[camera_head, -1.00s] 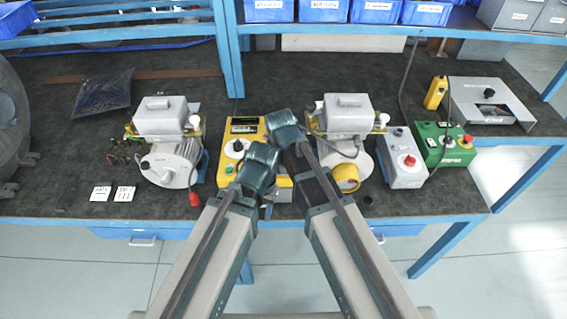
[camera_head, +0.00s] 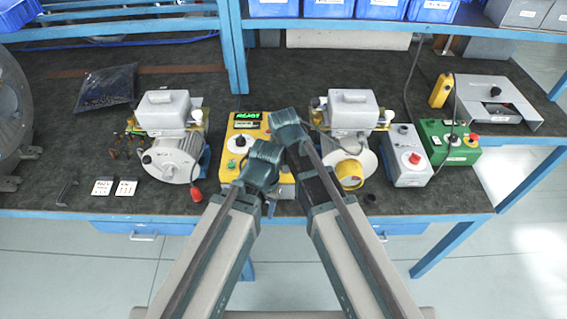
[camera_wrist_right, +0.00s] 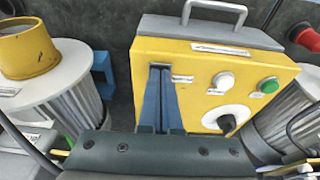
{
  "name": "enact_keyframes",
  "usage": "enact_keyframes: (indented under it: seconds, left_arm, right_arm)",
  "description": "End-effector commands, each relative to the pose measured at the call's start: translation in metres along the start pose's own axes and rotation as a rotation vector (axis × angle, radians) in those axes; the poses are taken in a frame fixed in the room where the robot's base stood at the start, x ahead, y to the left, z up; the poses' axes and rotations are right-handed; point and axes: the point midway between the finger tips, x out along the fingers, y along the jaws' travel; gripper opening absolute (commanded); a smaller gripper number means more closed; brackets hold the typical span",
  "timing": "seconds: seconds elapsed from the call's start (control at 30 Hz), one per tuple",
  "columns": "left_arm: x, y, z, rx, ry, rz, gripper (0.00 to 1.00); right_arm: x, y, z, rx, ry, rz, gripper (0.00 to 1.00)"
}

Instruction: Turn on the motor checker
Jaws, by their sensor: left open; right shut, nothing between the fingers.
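The motor checker is a yellow box (camera_head: 246,130) on the bench between two motors. Its display (camera_head: 246,115) is lit green and seems to read READY. A white dial with a dark knob (camera_head: 240,141) sits below the display. In the right wrist view the yellow box (camera_wrist_right: 190,60) shows a grey handle, a white button (camera_wrist_right: 223,81), a green button (camera_wrist_right: 268,86) and the dial (camera_wrist_right: 226,121). My left gripper (camera_head: 268,203) is open at the checker's lower part, mostly hidden by its arm. My right gripper (camera_wrist_right: 163,97) is shut and empty in front of the box.
A motor (camera_head: 170,157) stands left of the checker and one with a yellow cap (camera_head: 349,173) stands right. A grey box with a red button (camera_head: 407,157) and a green box (camera_head: 450,148) stand farther right.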

Motion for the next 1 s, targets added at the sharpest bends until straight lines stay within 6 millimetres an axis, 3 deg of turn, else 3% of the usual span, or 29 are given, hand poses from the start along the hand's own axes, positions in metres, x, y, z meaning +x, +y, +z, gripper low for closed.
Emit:
enact_keyframes:
  seconds: [0.3,0.7,1.0]
  left_arm:
    - [-0.007,-0.001,0.0,0.0,0.0,0.0,0.5]
    - [-0.008,-0.001,0.001,0.0,0.0,0.0,0.5]
    - [-0.03,-0.003,0.002,0.0,0.0,0.0,0.5]
  right_arm:
    - [-0.004,0.0,-0.013,0.0,0.0,0.0,0.0]
    - [-0.005,0.0,-0.013,0.0,0.0,0.0,0.0]
    - [-0.027,0.005,-0.018,0.001,0.0,0.0,0.0]
